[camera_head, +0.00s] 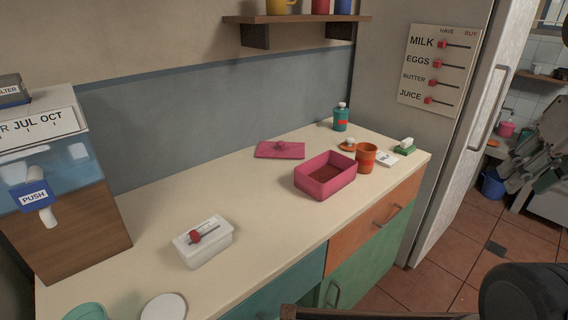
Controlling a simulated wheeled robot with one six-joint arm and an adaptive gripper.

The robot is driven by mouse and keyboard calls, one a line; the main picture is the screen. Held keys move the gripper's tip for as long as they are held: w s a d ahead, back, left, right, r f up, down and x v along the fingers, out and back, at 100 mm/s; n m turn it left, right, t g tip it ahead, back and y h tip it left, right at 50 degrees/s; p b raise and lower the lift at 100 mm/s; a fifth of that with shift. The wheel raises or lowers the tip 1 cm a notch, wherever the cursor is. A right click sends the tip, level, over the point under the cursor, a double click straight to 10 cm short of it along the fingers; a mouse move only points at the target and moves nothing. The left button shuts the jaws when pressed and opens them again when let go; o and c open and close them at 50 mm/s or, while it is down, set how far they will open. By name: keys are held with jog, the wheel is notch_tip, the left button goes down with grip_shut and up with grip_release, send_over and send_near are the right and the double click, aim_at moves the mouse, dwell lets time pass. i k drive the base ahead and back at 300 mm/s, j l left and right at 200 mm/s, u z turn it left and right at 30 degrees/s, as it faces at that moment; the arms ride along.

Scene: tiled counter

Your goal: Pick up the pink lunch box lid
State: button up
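The pink lunch box lid (268,153) lies flat on the counter near the back wall. A small pinkish knob or lump (280,146) shows on top of it. The pink lunch box (319,188) stands open to the right and in front of the lid, apart from it; its inside looks dark reddish brown. My gripper's fingers are not in view. A dark rounded part at the lower right edge looks like my arm.
An orange cup (366,158) stands just right of the lunch box. A green-blue bottle (341,119) stands at the back. The counter (160,205) is clear left of the lid. A shelf (300,19) hangs above.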

aim_at(280, 149)
jog(key=k+u, duration=0.1)
jog(key=u, duration=0.3)
jog(key=k+u, duration=0.1)
jog(key=u, duration=0.3)
jog(key=k+j+u, duration=0.1)
jog(key=u, duration=0.3)
jog(key=l+u, duration=0.3)
jog(key=u, duration=0.2)
jog(key=l+u, duration=0.3)
jog(key=u, duration=0.15)
jog(key=l+u, duration=0.25)
jog(key=u, duration=0.25)
jog(key=k+l, duration=0.15)
jog(key=l, duration=0.25)
jog(key=k+l, duration=0.2)
jog(key=l, duration=0.15)
jog(key=k+l, duration=0.15)
jog(key=l, duration=0.25)
jog(key=k+l, duration=0.15)
jog(key=l, duration=0.25)
jog(key=k+l, duration=0.2)
jog(key=l, duration=0.15)
jog(key=k+l, duration=0.15)
jog(key=l, duration=0.25)
jog(key=k+l, duration=0.15)
jog(key=l, duration=0.25)
jog(key=k+l, duration=0.2)
jog(key=l, duration=0.15)
